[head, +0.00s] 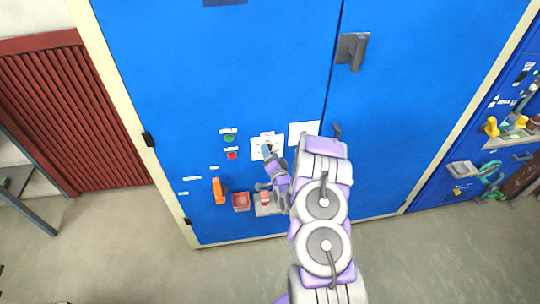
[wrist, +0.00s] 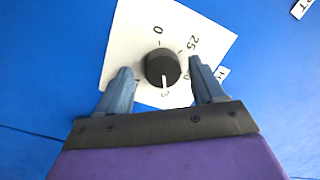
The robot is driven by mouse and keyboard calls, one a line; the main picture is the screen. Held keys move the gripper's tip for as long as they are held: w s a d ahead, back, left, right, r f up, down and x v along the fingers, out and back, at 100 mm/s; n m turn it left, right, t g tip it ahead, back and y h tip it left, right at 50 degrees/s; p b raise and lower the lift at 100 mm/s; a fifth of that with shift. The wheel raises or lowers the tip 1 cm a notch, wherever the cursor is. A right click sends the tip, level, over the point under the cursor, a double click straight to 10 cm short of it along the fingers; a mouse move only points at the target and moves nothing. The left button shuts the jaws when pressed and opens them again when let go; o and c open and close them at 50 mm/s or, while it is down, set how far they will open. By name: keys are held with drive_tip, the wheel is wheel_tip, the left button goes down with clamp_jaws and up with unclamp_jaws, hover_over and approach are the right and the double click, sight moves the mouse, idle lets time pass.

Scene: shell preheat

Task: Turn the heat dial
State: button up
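The heat dial (wrist: 161,68) is a round black knob with a white pointer line. It sits on a white scale plate (wrist: 125,42) on the blue cabinet front. In the wrist view its pointer faces down the picture, toward my gripper's base. My gripper (wrist: 162,82) is open, with one blue-grey finger on each side of the dial. Gaps show between the fingers and the knob, and I cannot tell how far the tips reach. In the head view my gripper (head: 267,152) is in front of the plate (head: 258,142) and hides most of the dial.
Left of the plate are a green button (head: 229,139) and a red button (head: 232,156). Below are an orange handle (head: 218,191), a red bin (head: 241,202) and a small shelf (head: 267,210) with a red item, close under my arm. A door handle (head: 353,49) protrudes at upper right.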

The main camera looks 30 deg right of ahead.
drive_tip(key=shift+s, duration=0.1)
drive_tip(key=s+a+p, duration=0.1)
drive_tip(key=s+a, duration=0.1)
drive_tip(key=s, duration=1.5)
drive_tip(key=shift+a, duration=0.35)
drive_tip(key=shift+w, duration=0.1)
